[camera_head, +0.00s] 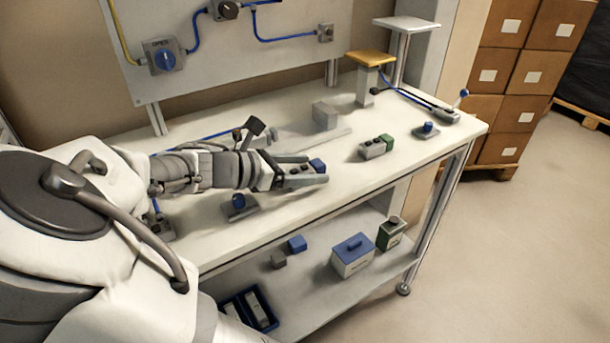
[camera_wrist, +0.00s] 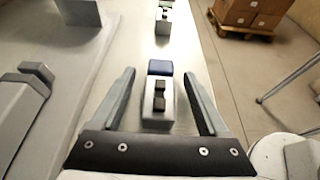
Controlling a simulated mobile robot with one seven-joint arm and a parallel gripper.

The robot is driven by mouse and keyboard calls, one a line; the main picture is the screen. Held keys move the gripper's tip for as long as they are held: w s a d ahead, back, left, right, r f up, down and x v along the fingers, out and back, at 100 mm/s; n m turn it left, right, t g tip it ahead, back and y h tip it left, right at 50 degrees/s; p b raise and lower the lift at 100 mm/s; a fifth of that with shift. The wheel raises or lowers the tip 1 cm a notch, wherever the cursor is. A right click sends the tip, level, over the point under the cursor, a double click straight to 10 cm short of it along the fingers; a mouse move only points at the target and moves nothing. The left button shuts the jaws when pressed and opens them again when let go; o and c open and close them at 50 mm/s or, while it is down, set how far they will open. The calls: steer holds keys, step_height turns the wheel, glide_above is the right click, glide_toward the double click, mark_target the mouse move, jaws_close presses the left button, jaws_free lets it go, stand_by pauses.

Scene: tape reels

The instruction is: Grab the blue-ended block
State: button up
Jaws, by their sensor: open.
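The blue-ended block is a light grey block with two dark studs on top and a blue end. In the wrist view the block (camera_wrist: 158,112) lies between the two open fingers of my gripper (camera_wrist: 160,85), with its blue end pointing away from me. There is a visible gap on each side of it. In the head view my gripper (camera_head: 303,172) is low at the table, its fingers on either side of the block, whose blue end (camera_head: 317,165) shows at the fingertips. Part of the block is hidden by the near finger.
A grey block (camera_head: 325,115) stands behind my gripper. A yellow-topped stand (camera_head: 369,60) is at the back.

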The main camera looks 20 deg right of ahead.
jaws_close()
stand_by(0.3)
steer(key=shift+r, duration=0.1)
